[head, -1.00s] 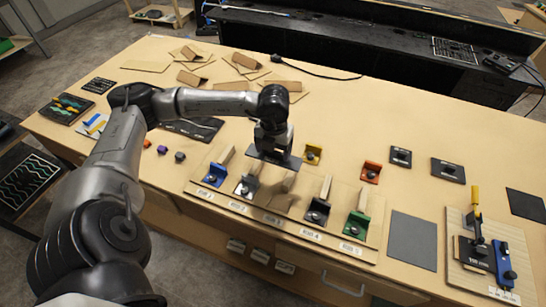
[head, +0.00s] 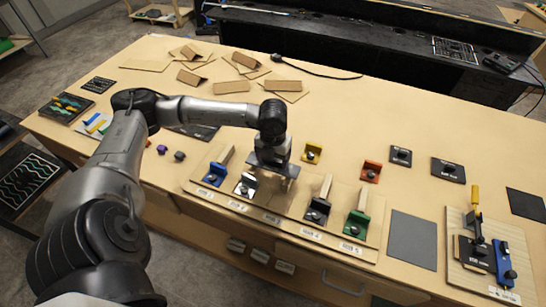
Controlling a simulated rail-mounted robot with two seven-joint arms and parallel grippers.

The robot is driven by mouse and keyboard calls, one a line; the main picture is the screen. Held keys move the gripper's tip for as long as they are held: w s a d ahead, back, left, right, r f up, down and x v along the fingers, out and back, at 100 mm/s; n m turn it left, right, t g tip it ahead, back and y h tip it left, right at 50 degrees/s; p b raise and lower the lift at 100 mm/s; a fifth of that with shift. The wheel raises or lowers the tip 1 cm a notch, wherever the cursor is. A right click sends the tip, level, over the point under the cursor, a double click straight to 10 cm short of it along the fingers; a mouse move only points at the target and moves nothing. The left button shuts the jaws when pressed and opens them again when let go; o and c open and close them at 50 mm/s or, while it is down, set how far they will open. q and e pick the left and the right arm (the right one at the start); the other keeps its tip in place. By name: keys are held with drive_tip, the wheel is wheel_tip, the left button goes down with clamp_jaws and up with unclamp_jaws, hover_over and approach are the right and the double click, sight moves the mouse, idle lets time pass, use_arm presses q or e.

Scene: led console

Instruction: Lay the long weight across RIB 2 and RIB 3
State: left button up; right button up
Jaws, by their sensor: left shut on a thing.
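My left gripper (head: 272,164) is above the ribbed board (head: 300,229), between the white bracket and the black bracket. It is shut on a long, thin bar, which I take as the long weight (head: 287,171); it lies crosswise under the hand, low over the ribs. RIB 2 has the white bracket (head: 246,184). RIB 3 is largely hidden behind the gripper and bar, with its label (head: 271,218) showing at the board's front. I cannot tell whether the bar touches either rib. My right gripper is out of view.
On the board, a blue bracket (head: 213,175) stands left, black (head: 317,210) and green (head: 356,223) ones right. Yellow (head: 312,152) and orange (head: 371,171) brackets stand behind. A clamp fixture (head: 479,248) is far right. Cardboard pieces (head: 245,63) lie at the back.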

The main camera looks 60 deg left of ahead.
use_arm(q)
drive_tip(key=shift+f+b, duration=0.3)
drive_tip(key=shift+f, duration=0.1)
drive_tip(key=o, duration=1.2)
drive_tip(key=shift+o, duration=0.2)
drive_tip(key=shift+r, duration=0.1)
drive_tip(key=shift+r+p, duration=0.3)
drive_tip(key=shift+p, duration=0.1)
wheel_tip(320, 180, up, 12)
drive_tip(key=shift+r, duration=0.25)
